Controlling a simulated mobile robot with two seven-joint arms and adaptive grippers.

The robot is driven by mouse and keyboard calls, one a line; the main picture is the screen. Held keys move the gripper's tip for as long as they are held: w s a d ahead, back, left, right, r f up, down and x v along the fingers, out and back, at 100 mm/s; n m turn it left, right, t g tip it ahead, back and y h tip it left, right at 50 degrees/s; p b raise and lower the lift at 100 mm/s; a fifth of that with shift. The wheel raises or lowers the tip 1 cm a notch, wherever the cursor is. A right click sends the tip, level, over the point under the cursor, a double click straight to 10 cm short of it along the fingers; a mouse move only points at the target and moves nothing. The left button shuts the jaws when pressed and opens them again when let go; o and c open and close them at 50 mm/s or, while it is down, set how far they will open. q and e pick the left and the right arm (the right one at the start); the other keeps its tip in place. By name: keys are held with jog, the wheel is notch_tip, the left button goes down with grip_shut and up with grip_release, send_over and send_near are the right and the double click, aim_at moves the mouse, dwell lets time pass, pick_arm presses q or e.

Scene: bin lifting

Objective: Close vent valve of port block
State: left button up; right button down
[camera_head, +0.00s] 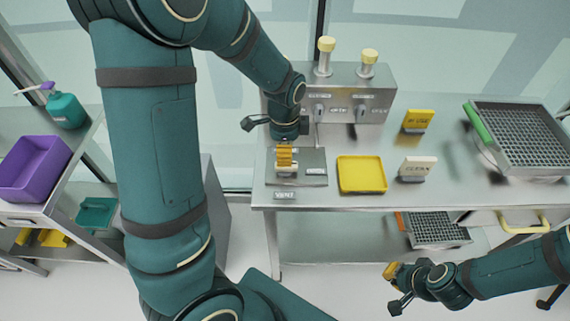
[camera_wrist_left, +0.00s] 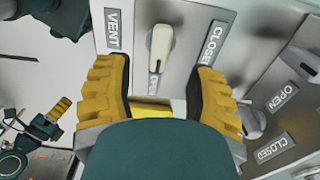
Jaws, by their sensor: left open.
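The vent valve has a white lever (camera_wrist_left: 159,50) on a grey plate (camera_head: 315,180) at the table's left front. The wrist view shows its VENT, CLOSED and OPEN labels, with the lever pointing toward OPEN. My left gripper (camera_head: 285,160) is over the plate, pointing down. In the left wrist view its yellow fingers (camera_wrist_left: 160,90) are apart, with nothing held between them. The lever lies ahead, between the finger lines; whether they touch it is unclear. The port block (camera_head: 345,90) stands behind, with two more knobs on its front. My right gripper (camera_head: 392,283) is off the table at lower right.
A yellow tray (camera_head: 362,188) lies right of the plate. A white CLEAN sign (camera_head: 417,168) and a yellow sign (camera_head: 418,121) stand farther right. A mesh basket (camera_head: 520,138) is at the table's right. A purple bin (camera_head: 35,168) sits on the left bench.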

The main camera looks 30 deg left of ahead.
pick_arm(q)
notch_tip(320, 180, down, 6)
jog(key=shift+f+b, duration=0.15)
jog(key=shift+b, duration=0.2)
grip_shut()
